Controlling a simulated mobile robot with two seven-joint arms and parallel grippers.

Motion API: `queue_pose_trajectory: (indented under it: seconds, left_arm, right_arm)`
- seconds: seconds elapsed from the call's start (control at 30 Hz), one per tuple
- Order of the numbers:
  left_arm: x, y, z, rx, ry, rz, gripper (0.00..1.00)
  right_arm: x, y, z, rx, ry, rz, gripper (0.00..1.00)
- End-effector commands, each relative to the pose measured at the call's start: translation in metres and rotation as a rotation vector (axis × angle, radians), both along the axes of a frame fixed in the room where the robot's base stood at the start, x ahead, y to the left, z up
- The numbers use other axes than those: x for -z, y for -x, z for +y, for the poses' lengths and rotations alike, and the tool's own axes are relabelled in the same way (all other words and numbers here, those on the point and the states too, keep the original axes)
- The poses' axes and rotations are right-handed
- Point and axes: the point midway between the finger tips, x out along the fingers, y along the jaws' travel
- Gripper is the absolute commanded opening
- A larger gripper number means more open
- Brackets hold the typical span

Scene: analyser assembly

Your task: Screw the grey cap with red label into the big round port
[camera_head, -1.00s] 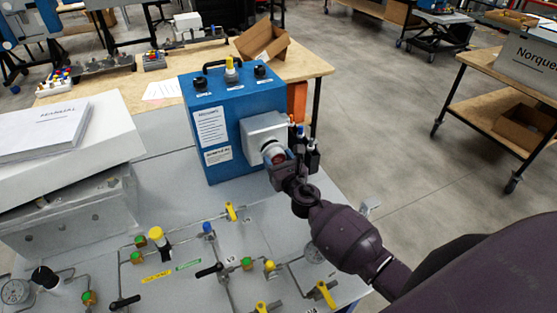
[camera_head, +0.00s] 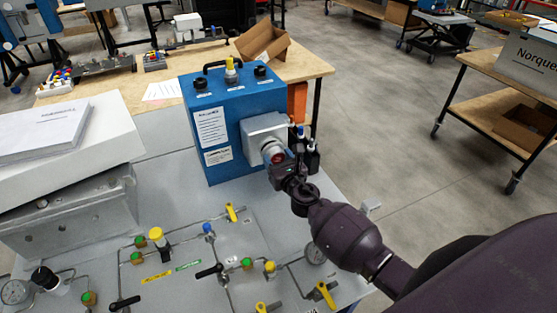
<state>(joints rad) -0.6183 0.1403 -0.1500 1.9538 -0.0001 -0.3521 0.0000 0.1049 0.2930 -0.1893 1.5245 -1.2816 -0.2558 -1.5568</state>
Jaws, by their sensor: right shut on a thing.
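The blue analyser box (camera_head: 222,126) stands on the grey table, with a square grey housing (camera_head: 262,130) on its right-hand face. The grey cap with red label (camera_head: 273,151) is at the front of this housing, where the big round port is. The port itself is hidden behind the cap. My right gripper (camera_head: 279,163) is shut on the cap and reaches it from the lower right. I cannot tell how deep the cap sits in the port. My left gripper is not in view.
Small black fittings (camera_head: 311,154) stand close to the right of my right gripper. A panel of tubes and yellow valve handles (camera_head: 231,211) lies in front of the box. A manual (camera_head: 45,130) lies on a white box at the left.

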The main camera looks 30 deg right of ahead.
Motion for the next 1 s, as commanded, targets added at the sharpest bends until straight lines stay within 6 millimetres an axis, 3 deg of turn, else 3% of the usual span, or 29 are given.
queue_pose_trajectory:
  seconds: [1.0]
  left_arm:
    - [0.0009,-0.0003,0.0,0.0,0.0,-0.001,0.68]
  right_arm:
    - [-0.0009,-0.0069,-0.0003,-0.001,0.0,-0.002,0.32]
